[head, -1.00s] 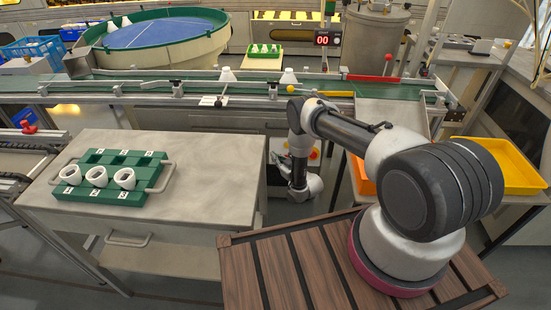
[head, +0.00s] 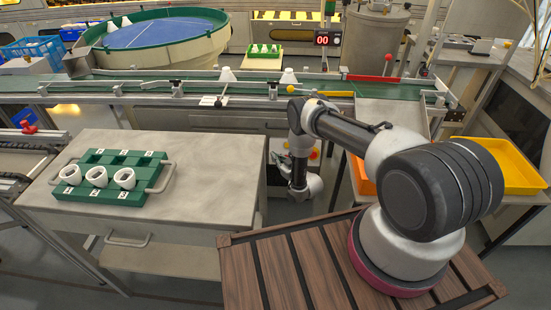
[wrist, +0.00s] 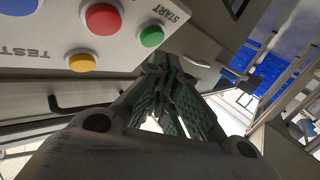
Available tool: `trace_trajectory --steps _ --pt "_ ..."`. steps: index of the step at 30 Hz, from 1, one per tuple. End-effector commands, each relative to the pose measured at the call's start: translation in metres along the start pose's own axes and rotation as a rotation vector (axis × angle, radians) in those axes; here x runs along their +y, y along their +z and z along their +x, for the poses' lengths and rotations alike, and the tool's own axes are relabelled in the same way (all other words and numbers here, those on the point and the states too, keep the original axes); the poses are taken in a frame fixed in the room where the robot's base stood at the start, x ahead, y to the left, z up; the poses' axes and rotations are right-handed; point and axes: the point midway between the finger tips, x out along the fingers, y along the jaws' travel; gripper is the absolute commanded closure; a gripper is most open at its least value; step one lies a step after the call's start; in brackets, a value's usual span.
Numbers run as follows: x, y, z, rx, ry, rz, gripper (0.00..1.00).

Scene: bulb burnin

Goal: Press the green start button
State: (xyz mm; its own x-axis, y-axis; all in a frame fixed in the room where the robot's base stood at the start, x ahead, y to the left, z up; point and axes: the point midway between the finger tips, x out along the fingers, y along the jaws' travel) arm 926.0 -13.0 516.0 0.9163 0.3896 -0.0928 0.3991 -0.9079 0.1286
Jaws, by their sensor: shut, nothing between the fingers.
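The green start button (wrist: 151,37) sits on a pale panel (wrist: 122,53) under the word START in the wrist view. My gripper (wrist: 166,66) is shut and empty, its fingertips close beside the green button in the picture. I cannot tell whether they touch the panel. A red button (wrist: 102,18) and a yellow button (wrist: 82,62) are to its left, with part of a blue button (wrist: 18,5) by the word TEST. In the head view my gripper (head: 284,159) is beside the panel below the conveyor; the green button is not clear there.
A grey table (head: 215,160) at left carries a green tray (head: 118,197) with several white rings. The conveyor (head: 205,75) runs behind, with white cones on it. A yellow bin (head: 520,170) is at right. A display (head: 322,39) reads 00.

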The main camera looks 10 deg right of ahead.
Motion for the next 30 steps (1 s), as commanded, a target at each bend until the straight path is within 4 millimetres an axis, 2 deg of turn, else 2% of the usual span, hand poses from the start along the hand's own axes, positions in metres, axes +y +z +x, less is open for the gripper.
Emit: trace_trajectory --steps 30 --pt "0.0043 0.0039 0.0060 0.000 0.000 0.000 1.00"
